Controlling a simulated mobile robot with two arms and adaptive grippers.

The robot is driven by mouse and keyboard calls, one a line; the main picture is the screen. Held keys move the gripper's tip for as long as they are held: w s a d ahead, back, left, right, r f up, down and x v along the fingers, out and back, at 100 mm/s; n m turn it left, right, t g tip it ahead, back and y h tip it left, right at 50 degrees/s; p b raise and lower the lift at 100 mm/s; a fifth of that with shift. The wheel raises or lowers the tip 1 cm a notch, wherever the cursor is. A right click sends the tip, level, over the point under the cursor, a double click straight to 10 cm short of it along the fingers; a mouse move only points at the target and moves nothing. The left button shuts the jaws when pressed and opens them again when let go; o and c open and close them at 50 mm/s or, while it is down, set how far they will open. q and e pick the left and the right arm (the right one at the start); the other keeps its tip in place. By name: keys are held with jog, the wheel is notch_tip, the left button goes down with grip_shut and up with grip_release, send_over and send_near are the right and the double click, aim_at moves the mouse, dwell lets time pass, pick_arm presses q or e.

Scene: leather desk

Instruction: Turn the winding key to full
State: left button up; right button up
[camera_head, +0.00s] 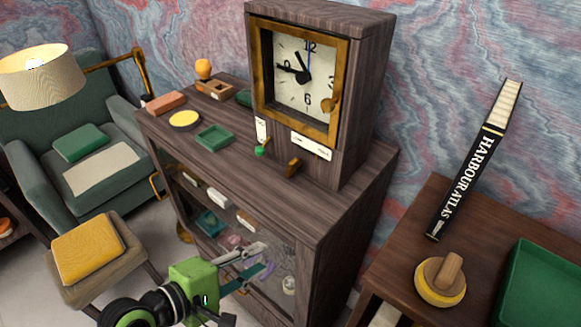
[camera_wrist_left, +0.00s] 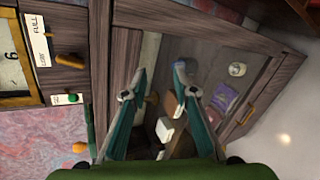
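The winding key (camera_head: 293,166) is a small brown lever low on the front of the wooden clock (camera_head: 360,110), by a white label (camera_head: 311,146). In the left wrist view the key (camera_wrist_left: 70,61) is at the upper left, beside the label (camera_wrist_left: 38,42) reading LOW and FULL. My left gripper (camera_head: 267,257) is open and empty, in front of the cabinet's glass door and below the key, apart from it. In the left wrist view its two fingers (camera_wrist_left: 153,82) are spread, facing the cabinet. My right gripper is not in view.
A green knob (camera_head: 260,151) is left of the key. The cabinet top (camera_head: 225,165) holds a green tray (camera_head: 214,137), a yellow disc (camera_head: 185,118) and other small items. A side table (camera_head: 400,262) stands right, with a leaning book (camera_head: 473,165). A stool (camera_head: 115,275) stands left.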

aim_at(287, 171)
pick_arm(q)
jog(key=w+a+r+n+t+h, duration=0.15)
jog(key=w+r+n+t, duration=0.3)
jog(key=r+n, duration=0.75)
jog(key=shift+h, duration=0.45)
jog(key=p+x, duration=0.1)
jog(key=x, duration=0.3)
jog(key=p+x, duration=0.1)
jog(key=x, duration=0.3)
jog(key=p+x, duration=0.1)
jog(key=x, duration=0.3)
jog(key=shift+w+d+f+p, duration=0.1)
jog(key=shift+w+f+p, duration=0.2)
jog(key=shift+w+p, duration=0.1)
jog(key=shift+w+d+f, duration=0.1)
jog(key=shift+w+d, duration=0.2)
jog(key=shift+w, duration=0.05)
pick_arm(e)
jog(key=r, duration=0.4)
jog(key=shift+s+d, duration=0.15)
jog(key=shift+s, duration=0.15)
pick_arm(q)
grip_shut()
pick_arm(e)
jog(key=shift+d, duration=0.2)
